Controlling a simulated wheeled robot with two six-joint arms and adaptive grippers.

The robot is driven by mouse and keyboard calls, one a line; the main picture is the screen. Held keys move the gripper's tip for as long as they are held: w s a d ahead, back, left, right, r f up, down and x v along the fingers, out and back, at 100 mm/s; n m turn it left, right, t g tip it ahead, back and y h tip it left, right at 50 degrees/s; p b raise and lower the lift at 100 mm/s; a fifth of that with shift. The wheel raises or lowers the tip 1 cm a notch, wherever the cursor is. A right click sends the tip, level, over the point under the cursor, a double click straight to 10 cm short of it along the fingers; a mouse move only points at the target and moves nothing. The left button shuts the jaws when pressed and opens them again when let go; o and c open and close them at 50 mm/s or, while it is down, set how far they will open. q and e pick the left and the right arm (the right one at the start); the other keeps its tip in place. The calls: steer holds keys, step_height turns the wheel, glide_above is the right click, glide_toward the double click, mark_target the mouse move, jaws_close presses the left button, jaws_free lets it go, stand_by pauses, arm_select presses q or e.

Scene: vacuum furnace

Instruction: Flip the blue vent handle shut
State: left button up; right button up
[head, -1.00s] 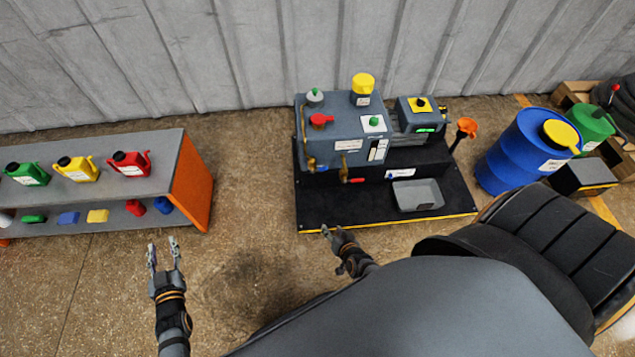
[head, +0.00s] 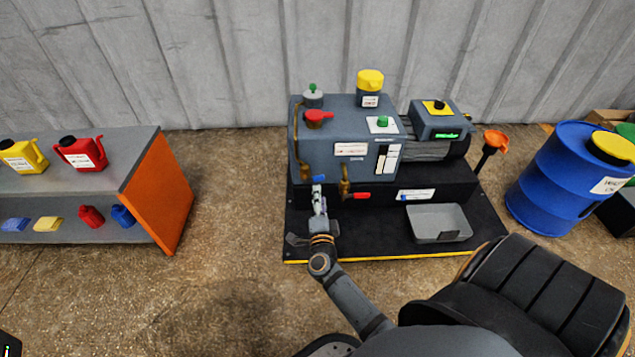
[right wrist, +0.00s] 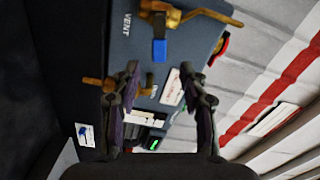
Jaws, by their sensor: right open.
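The blue vent handle (head: 319,178) is on the left front of the grey machine (head: 340,130). In the right wrist view the blue handle (right wrist: 159,50) sticks out crosswise from its brass valve and pipe (right wrist: 180,17), beside the "VENT" label (right wrist: 127,23). My right gripper (head: 318,192) is just in front of the handle in the head view. In the right wrist view the right gripper (right wrist: 160,68) has its two fingers spread and empty. The handle shows beyond the gap between the tips, apart from both fingers. My left gripper is out of view.
A second brass valve (head: 345,186) with a red handle (head: 359,195) is close on the right. A grey tray (head: 438,222) lies on the black base. A shelf (head: 165,195) stands left, with clear floor between.

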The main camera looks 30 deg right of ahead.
mark_target(318, 179)
steer(key=b+x, duration=0.2)
steer(key=x, duration=0.6)
steer(key=shift+f+b, duration=0.2)
steer(key=shift+b, duration=0.15)
steer(key=shift+w+d+r, duration=0.1)
steer(key=shift+w+d, duration=0.1)
steer(key=shift+w, duration=0.2)
jaws_close()
